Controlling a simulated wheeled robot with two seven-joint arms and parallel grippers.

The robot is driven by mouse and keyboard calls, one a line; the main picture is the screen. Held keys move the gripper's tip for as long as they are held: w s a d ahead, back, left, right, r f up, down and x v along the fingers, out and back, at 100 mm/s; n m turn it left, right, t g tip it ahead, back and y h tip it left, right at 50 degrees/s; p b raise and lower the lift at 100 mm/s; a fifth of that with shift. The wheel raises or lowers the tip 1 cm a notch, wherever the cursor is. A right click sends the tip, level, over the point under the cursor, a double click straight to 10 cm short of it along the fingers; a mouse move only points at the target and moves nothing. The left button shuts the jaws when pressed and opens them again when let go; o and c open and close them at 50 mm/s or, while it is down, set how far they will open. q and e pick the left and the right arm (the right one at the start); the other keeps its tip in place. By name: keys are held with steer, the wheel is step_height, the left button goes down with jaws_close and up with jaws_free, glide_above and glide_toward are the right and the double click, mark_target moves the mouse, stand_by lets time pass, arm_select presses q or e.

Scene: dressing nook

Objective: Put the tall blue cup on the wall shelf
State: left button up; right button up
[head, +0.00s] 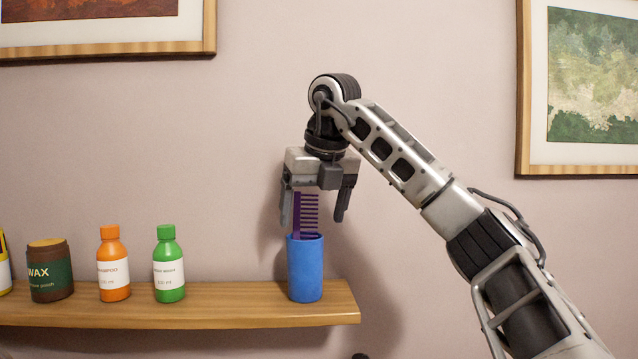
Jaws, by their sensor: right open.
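The tall blue cup (305,270) stands upright on the wall shelf (215,310), near the shelf's right end. A purple comb (308,212) stands in the cup, its toothed part rising above the rim. My right gripper (317,215) points down above the cup. Its fingers are open and spread on either side of the comb, with the tips a little above the cup's rim and apart from it. The comb's lower part is hidden inside the cup. My left gripper is not in view.
A green bottle (168,265), an orange bottle (114,265), a brown wax jar (49,272) and a partly cut-off yellow item (4,268) stand left on the shelf. Framed pictures hang at upper left (100,42) and right (590,95). Shelf between green bottle and cup is bare.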

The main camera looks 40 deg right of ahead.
steer(key=shift+v, duration=2.7)
